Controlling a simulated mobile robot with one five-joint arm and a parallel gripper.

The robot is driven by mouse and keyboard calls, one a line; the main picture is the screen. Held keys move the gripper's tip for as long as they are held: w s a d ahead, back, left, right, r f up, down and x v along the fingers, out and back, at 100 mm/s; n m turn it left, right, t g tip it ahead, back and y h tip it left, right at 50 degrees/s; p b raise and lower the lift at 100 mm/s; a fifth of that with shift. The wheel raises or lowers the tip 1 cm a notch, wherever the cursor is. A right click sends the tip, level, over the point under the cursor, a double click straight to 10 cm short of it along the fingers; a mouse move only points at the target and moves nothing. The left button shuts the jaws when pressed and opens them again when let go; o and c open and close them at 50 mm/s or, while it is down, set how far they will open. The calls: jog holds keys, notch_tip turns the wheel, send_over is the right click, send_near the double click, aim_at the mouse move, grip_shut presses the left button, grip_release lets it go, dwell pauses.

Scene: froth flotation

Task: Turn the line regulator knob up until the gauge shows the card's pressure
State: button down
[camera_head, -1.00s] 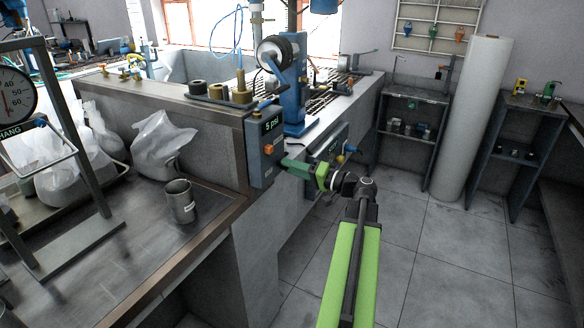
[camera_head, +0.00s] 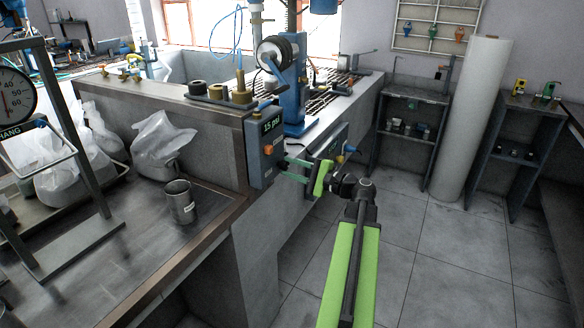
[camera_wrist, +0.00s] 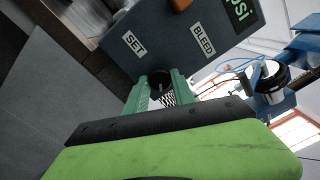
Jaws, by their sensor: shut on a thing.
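The regulator is a dark grey-blue box (camera_head: 257,160) on the end of the bench wall. Its green-lit display (camera_head: 272,124) seems to read 15 psi; in the wrist view only part of it shows, "PSI" (camera_wrist: 238,11). My gripper (camera_head: 284,166) reaches the box's face from the right. In the wrist view my gripper (camera_wrist: 160,80) has its two green fingers shut on a dark round knob (camera_wrist: 160,85) with a knurled stem. The knob is between the SET label (camera_wrist: 133,42) and the BLEED label (camera_wrist: 203,40), a little below them. I cannot make out the pressure card.
An orange knob (camera_head: 268,149) sits below the display. A metal cup (camera_head: 180,202) and white bags (camera_head: 160,145) stand on the left bench. A blue machine (camera_head: 294,95) stands behind the box. The tiled floor (camera_head: 420,260) on the right is clear.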

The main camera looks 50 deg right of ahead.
jog(key=m, duration=0.4)
jog(key=shift+m, duration=2.3)
jog(key=c, duration=1.1)
grip_release()
jog(key=shift+o, duration=0.2)
jog(key=v, duration=1.7)
jog(key=shift+s, duration=0.3)
jog(key=shift+r, duration=0.1)
